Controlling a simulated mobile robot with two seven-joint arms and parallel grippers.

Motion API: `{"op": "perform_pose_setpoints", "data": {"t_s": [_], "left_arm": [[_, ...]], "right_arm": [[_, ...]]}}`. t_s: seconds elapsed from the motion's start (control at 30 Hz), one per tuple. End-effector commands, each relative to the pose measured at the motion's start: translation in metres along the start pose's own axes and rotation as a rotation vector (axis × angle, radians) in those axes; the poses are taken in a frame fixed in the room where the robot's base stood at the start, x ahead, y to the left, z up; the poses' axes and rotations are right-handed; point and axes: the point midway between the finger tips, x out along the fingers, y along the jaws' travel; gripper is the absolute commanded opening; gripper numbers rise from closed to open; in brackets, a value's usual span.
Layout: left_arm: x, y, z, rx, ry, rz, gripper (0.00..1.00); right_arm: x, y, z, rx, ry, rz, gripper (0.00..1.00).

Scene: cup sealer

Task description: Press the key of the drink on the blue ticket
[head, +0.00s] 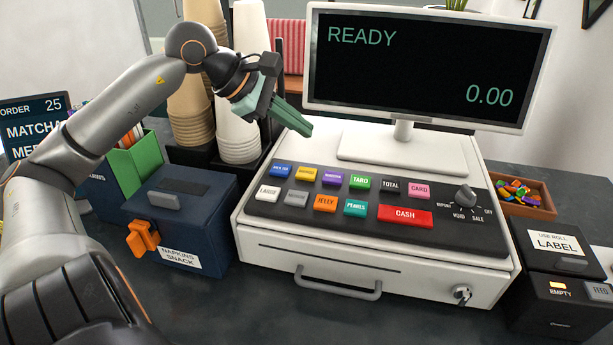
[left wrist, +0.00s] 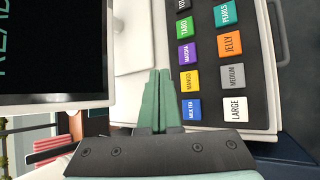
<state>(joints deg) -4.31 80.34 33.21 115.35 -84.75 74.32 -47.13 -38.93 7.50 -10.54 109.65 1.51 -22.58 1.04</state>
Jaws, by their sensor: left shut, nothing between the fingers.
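A dark blue order panel (head: 36,122) at the far left reads "ORDER 25", "MATCHA" and a line starting "ME"; my arm hides the rest. The purple matcha key (head: 333,180) is in the upper row of the register's keypad (head: 320,225), between the yellow mango key (head: 306,176) and the green taro key (head: 360,182). The matcha key also shows in the left wrist view (left wrist: 187,53). My left gripper (head: 307,130) is shut and empty, above the register's white top behind the keys, apart from them. My right gripper is out of view.
The register screen (head: 425,65) reads "READY" and "0.00". Stacked cups (head: 238,130) stand behind my left arm. A navy napkin box (head: 180,215) is left of the register; a label printer (head: 555,250) is right of it. The space above the keys is clear.

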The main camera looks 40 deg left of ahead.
Motion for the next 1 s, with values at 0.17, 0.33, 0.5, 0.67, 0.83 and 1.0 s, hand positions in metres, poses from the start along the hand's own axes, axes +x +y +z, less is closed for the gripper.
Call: {"op": "perform_pose_setpoints", "data": {"t_s": [0.17, 0.33, 0.5, 0.67, 0.83, 1.0], "left_arm": [[0.022, -0.016, -0.016, -0.001, -0.001, -0.001, 0.00], [0.038, -0.028, -0.028, 0.001, -0.001, 0.002, 0.00], [0.044, -0.032, -0.032, 0.000, -0.001, 0.001, 0.00], [0.044, -0.032, -0.032, 0.000, 0.000, 0.000, 0.00], [0.043, -0.032, -0.032, 0.000, 0.000, 0.000, 0.00], [0.043, -0.032, -0.031, 0.000, -0.001, 0.000, 0.00]], "right_arm": [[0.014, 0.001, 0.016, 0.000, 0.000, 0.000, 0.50], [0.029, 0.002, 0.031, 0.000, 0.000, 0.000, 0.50], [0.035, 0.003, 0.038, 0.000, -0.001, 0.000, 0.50], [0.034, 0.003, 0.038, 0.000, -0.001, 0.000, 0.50], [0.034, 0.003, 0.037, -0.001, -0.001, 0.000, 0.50], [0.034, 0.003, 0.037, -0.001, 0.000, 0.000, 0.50]]}}
